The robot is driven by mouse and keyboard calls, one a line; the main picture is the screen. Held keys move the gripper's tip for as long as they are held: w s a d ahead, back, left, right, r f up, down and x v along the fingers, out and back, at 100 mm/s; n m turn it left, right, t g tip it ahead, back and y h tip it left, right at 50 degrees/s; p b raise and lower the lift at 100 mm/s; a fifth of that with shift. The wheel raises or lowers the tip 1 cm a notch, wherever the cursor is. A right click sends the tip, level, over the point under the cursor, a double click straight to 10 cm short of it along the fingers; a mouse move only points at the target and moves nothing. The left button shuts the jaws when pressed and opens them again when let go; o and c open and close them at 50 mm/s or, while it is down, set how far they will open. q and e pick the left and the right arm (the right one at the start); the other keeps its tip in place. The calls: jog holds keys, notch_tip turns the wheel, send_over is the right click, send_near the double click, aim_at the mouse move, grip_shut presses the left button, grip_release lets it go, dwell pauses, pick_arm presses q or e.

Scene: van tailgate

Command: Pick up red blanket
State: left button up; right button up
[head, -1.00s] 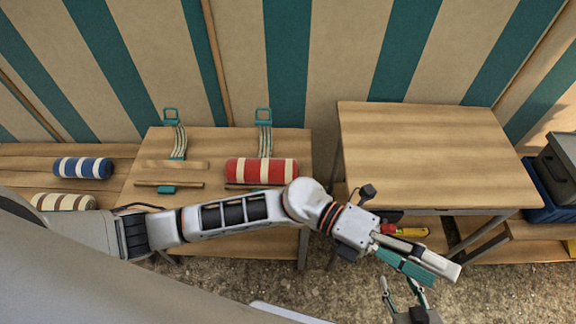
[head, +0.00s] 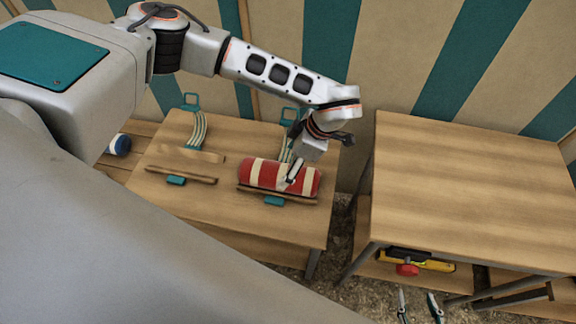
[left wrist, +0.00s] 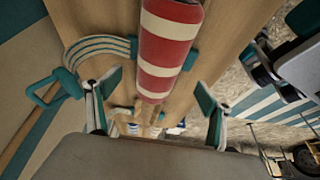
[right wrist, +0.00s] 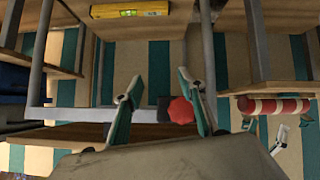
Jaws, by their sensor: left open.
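The red blanket (head: 262,174), a roll with cream stripes, lies on the left wooden table. Straps are beside and behind it, and a wooden strip runs along its front. My left gripper (head: 291,177) is open over the roll's right half; the arm hides part of it. In the left wrist view the blanket (left wrist: 168,45) lies beyond and between the spread fingers (left wrist: 158,84). I cannot tell whether they touch it. My right gripper (head: 420,300) is open and empty, low before the right table. In the right wrist view its fingers (right wrist: 158,78) are apart; the blanket (right wrist: 273,105) shows at right.
The left table (head: 180,130) holds another strap set (head: 198,130) and wooden strips. A blue roll (head: 120,144) is partly hidden at left. The right table (head: 470,190) has a bare top; a yellow level (head: 435,265) and a red object (head: 407,270) are beneath it. A gap separates the tables.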

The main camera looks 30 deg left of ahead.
aim_at(284, 171)
pick_arm(q)
jog(key=shift+w+f, duration=0.1)
jog(key=shift+w, duration=0.2)
jog(key=shift+s+a+f, duration=0.1)
jog(key=shift+f, duration=0.1)
jog(key=shift+x, duration=0.9)
jog(key=shift+s+a+f+b, duration=0.15)
jog(key=shift+f+b, duration=0.15)
jog(key=shift+f, duration=0.3)
jog(key=shift+s+f+b, duration=0.15)
jog(key=shift+f+b, duration=0.15)
jog(key=shift+f, duration=0.25)
jog(key=shift+b+x, duration=0.3)
jog(key=shift+x, duration=0.75)
jog(key=shift+f, duration=0.35)
jog(key=shift+a, duration=0.1)
jog(key=c, duration=1.5)
pick_arm(e)
jog(key=shift+w+a, duration=0.3)
jog(key=shift+w, duration=0.2)
